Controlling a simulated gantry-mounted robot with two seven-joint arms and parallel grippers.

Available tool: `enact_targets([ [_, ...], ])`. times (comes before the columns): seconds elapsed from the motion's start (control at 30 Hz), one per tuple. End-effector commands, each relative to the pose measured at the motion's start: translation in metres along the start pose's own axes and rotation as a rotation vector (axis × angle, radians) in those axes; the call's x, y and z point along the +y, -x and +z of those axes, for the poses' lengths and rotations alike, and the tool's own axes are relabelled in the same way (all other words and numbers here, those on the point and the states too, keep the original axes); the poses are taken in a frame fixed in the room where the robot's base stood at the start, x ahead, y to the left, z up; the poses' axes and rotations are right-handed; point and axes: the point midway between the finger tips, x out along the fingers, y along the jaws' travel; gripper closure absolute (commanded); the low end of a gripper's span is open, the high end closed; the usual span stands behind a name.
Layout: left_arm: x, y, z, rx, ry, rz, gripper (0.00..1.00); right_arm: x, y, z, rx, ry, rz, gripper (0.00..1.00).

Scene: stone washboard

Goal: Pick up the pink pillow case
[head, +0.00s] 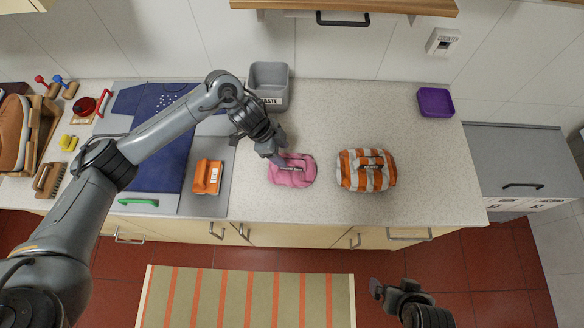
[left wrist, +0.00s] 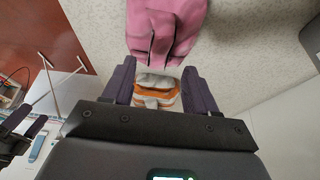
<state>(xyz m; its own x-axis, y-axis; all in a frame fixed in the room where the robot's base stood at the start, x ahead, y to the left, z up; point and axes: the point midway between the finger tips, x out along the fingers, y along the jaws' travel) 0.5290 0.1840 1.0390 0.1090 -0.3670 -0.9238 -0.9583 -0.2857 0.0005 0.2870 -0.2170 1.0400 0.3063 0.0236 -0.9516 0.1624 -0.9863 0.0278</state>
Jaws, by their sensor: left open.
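The pink pillow case (head: 291,176) lies folded on the pale worktop near its front edge. My left gripper (head: 279,160) is just above its upper left part, pointing down. In the left wrist view the pink pillow case (left wrist: 168,25) is at the top, beyond the fingertips and not between them. The left gripper (left wrist: 159,72) has its two dark fingers spread wide and holds nothing. My right gripper (head: 390,288) is low in the head view, over the floor in front of the worktop, away from the pillow case; its jaw gap is unclear.
An orange-and-white striped bundle (head: 366,177) sits right of the pink one. A grey waste bin (head: 269,85) stands behind. A blue cloth (head: 150,150) and an orange packet (head: 207,177) are left. A purple tray (head: 435,102) is back right. The worktop between is clear.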

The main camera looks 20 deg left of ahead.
Motion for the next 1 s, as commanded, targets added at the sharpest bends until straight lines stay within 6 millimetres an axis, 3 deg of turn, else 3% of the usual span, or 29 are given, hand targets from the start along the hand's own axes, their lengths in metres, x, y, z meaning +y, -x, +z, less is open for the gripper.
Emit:
enact_targets([
  [0.27, 0.0, -0.017, 0.0, 0.0, 0.0, 0.0, 0.43, 0.002, 0.0, 0.0, -0.001, 0.007, 0.006, 0.0],
  [0.63, 0.001, -0.06, 0.001, -0.001, 0.001, 0.001, 0.43, 0.003, 0.003, 0.0, -0.002, 0.01, 0.009, 0.0],
  [0.97, 0.001, -0.065, 0.001, -0.001, -0.001, -0.001, 0.43, 0.002, 0.003, 0.0, -0.001, 0.005, 0.005, 0.0],
  [1.0, 0.001, -0.065, 0.001, -0.001, -0.001, -0.001, 0.49, 0.002, 0.003, 0.0, -0.001, 0.004, 0.004, 0.0],
])
